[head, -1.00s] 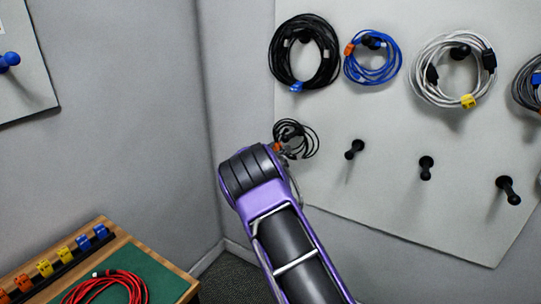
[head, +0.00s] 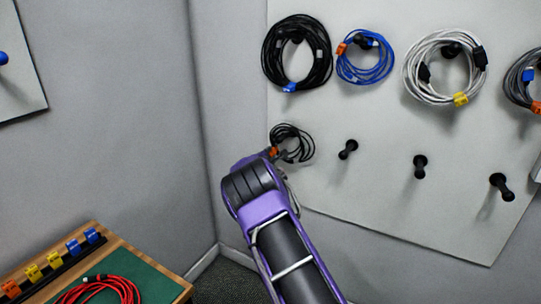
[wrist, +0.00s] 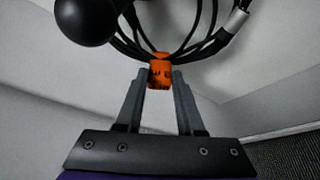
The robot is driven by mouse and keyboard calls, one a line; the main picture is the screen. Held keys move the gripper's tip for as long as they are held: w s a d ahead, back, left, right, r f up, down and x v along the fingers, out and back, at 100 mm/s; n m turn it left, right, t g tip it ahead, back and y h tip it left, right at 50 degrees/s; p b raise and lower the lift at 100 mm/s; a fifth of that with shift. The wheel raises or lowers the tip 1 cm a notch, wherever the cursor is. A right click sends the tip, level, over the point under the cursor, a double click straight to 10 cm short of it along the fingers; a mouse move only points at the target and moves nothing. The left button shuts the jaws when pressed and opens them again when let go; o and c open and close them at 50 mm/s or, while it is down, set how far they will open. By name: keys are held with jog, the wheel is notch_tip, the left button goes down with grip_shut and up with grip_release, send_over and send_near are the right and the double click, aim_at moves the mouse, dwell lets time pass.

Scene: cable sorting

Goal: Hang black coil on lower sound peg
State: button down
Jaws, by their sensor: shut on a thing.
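The small black coil (head: 296,146) with an orange tag (head: 272,152) is at the left edge of the pegboard (head: 385,205), level with the lower row. My gripper (wrist: 160,80) is shut on the orange tag, below the loops; my own arm mostly hides it in the head view. In the wrist view the black coil (wrist: 190,40) spreads above the fingers. A round black peg knob (wrist: 86,20) shows large at upper left there, close to the loops. I cannot tell whether the loops are around that peg. Black lower pegs (head: 348,149) (head: 420,166) to the right are empty.
Above hang a large black coil (head: 270,55), a blue coil (head: 365,68), a white coil (head: 409,70) and a grey one (head: 514,85). A bench (head: 165,283) with a red cable (head: 105,290) and coloured clips stands at lower left.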

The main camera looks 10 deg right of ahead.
jog(key=shift+f, duration=0.15)
jog(key=shift+c, duration=2.2)
grip_release()
jog(key=shift+s, duration=0.15)
